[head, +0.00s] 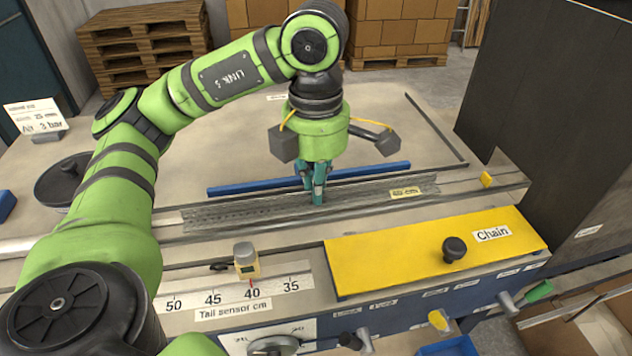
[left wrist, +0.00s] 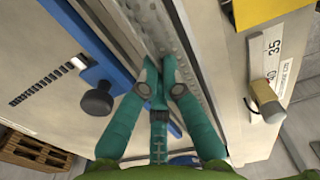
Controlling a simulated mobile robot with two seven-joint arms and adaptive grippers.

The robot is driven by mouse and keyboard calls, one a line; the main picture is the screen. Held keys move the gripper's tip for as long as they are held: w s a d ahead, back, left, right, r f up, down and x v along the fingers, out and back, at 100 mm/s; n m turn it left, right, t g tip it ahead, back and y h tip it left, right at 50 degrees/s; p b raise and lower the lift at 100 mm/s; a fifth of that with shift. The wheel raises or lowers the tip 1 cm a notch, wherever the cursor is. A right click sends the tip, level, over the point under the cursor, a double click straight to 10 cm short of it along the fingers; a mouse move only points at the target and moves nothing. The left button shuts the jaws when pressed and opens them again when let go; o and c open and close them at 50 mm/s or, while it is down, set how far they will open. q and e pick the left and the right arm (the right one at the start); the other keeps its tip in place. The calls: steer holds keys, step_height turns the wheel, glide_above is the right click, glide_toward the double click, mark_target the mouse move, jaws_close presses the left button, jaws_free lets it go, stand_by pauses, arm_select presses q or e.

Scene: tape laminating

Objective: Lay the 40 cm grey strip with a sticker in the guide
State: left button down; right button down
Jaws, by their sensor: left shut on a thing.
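The long grey strip (head: 345,195) runs left to right along the guide (head: 480,187) in the head view, with a pale yellow sticker (head: 405,192) near its right end. My left gripper (head: 317,198) points straight down over the middle of the strip. Its teal fingers are shut on the strip, and they hide the gripped part. In the left wrist view the closed fingertips (left wrist: 158,88) meet at the grey, dotted surface (left wrist: 172,35). I cannot tell whether the strip rests fully on the guide floor. My right gripper is out of view.
A blue bar (head: 250,187) lies behind the guide. In front are a yellow Chain cover (head: 400,255) with a black knob and a tail sensor (head: 246,262) near the 40 mark. A dark panel (head: 545,90) stands at the right. The back table surface is mostly clear.

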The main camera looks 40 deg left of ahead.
arm_select(q)
steer(key=shift+f, duration=0.4)
stand_by(0.3)
